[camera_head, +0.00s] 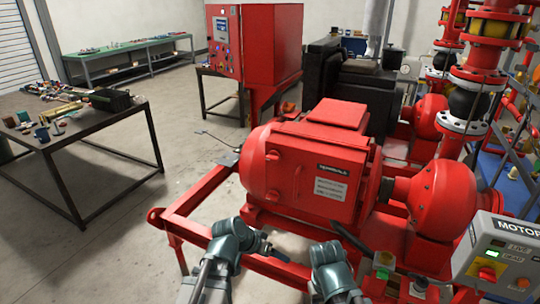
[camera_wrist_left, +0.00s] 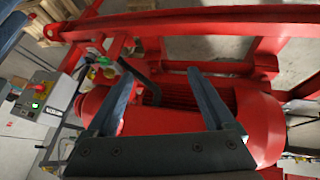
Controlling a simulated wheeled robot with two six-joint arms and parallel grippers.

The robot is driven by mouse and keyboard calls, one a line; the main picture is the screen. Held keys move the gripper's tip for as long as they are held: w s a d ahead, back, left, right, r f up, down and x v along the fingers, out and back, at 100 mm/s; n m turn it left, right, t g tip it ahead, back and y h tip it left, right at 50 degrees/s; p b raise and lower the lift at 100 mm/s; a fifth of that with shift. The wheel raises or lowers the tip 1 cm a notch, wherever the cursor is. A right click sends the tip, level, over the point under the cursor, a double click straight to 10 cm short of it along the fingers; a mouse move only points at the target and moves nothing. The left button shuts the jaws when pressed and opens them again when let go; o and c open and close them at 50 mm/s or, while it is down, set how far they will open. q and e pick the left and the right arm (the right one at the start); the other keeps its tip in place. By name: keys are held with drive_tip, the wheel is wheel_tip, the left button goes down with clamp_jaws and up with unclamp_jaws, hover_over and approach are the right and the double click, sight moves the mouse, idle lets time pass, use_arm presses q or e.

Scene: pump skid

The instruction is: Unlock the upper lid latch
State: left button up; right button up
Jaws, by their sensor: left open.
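The red motor housing (camera_head: 305,175) carries a front lid with white label plates (camera_head: 330,190). Small red fittings show at the lid's left side, an upper one (camera_head: 272,155) and a lower one (camera_head: 272,195); I cannot tell for sure which is the upper latch. My left gripper (camera_head: 278,250) is below and in front of the housing, apart from the lid. In the left wrist view its two fingers (camera_wrist_left: 160,88) are spread with nothing held, and the red housing (camera_wrist_left: 170,120) shows behind them. My right gripper (camera_head: 328,255) is low in front of the housing; its fingers are not clear.
A red skid frame (camera_head: 195,230) surrounds the housing's base. A dark bar (camera_head: 350,238) slants near my right gripper. A grey motor control box (camera_head: 500,260) stands at the right. A dark table (camera_head: 90,135) with loose parts is at the left, with open floor between.

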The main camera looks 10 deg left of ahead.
use_arm(q)
drive_tip(key=w+r+m+t+h, duration=0.1)
drive_tip(key=w+r+t+h, duration=0.1)
drive_tip(key=w+r+t, duration=0.4)
drive_tip(key=n+t+y, duration=0.2)
drive_tip(key=t, duration=0.4)
approach(271, 160)
drive_tip(key=x, duration=0.9)
drive_tip(key=shift+w, duration=0.2)
drive_tip(key=shift+c, duration=0.3)
